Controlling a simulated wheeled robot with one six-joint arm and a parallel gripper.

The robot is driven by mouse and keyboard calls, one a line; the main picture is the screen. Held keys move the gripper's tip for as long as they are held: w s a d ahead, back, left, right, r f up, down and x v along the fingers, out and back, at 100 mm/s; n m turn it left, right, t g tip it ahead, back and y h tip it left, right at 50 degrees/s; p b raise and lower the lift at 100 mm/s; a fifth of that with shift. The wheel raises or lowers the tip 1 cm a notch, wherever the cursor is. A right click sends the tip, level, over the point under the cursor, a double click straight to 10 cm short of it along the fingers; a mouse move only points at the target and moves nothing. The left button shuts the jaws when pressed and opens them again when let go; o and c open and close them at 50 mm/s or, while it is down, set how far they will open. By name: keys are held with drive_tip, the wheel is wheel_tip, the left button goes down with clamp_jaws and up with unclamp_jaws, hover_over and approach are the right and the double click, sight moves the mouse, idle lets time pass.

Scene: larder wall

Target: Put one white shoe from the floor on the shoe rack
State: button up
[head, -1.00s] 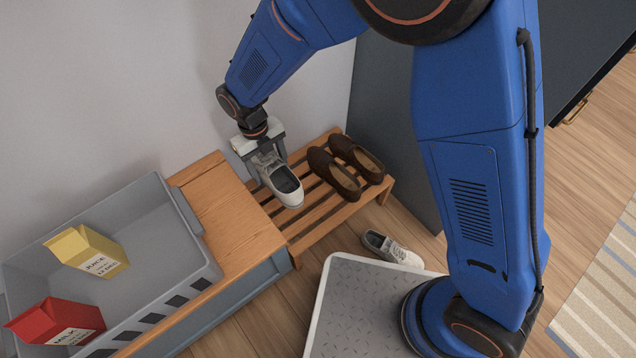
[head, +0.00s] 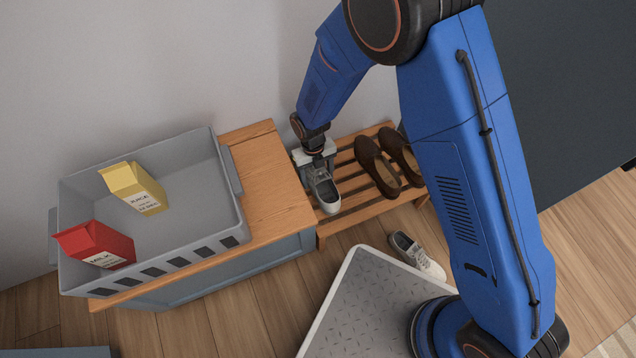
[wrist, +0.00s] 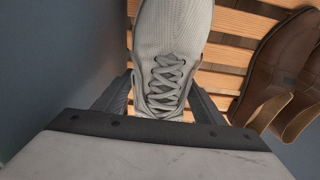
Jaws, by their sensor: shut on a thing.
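My gripper (head: 319,167) is shut on a white shoe (head: 328,196) at the left end of the wooden shoe rack (head: 352,213). In the wrist view the held shoe (wrist: 172,40) shows its laces between the two fingers, with rack slats (wrist: 225,55) below it. I cannot tell whether its sole touches the slats. A second white shoe (head: 428,264) lies on the floor in front of the rack, beside my base.
A pair of brown shoes (head: 377,168) stands on the rack to the right of the held shoe. Left of the rack is a wood-topped cabinet (head: 265,180) bearing a grey crate (head: 200,245) with a yellow juice carton (head: 135,188) and a red milk carton (head: 95,245).

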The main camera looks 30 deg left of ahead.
drive_tip(key=shift+f, duration=2.7)
drive_tip(key=shift+f, duration=0.1)
drive_tip(key=o, duration=1.4)
drive_tip(key=r, duration=0.3)
drive_tip(key=a+r, duration=0.1)
drive_tip(key=r, duration=0.3)
drive_tip(key=w+r, duration=0.1)
drive_tip(key=r, duration=0.3)
drive_tip(key=shift+a+r, duration=0.25)
drive_tip(key=shift+a, duration=0.05)
drive_tip(key=shift+r, duration=0.3)
